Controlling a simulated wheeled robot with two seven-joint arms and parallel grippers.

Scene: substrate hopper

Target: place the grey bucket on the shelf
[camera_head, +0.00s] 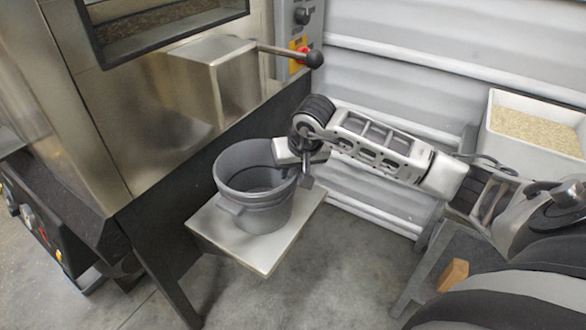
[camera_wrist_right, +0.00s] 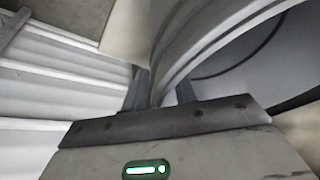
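The grey bucket (camera_head: 262,217) stands upright and looks empty. Its base appears to rest on the flat metal shelf (camera_head: 215,238) below the hopper's spout, within the shelf's edges. My right gripper (camera_head: 304,177) is at the bucket's right rim, its arm reaching in from the right. In the right wrist view the bucket wall (camera_wrist_right: 205,38) runs between the two close-set fingers (camera_wrist_right: 163,88), one outside and one inside; they look shut on it. The exact contact between bucket base and shelf is partly hidden by the bucket. My left gripper is not in view.
The steel hopper (camera_head: 150,110) stands behind and left, its spout (camera_head: 215,70) above the bucket. A black-knobbed lever (camera_head: 314,59) juts out above my right wrist. A white bin of grain (camera_head: 490,140) is at the right. Corrugated wall panels (camera_head: 400,60) stand behind.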

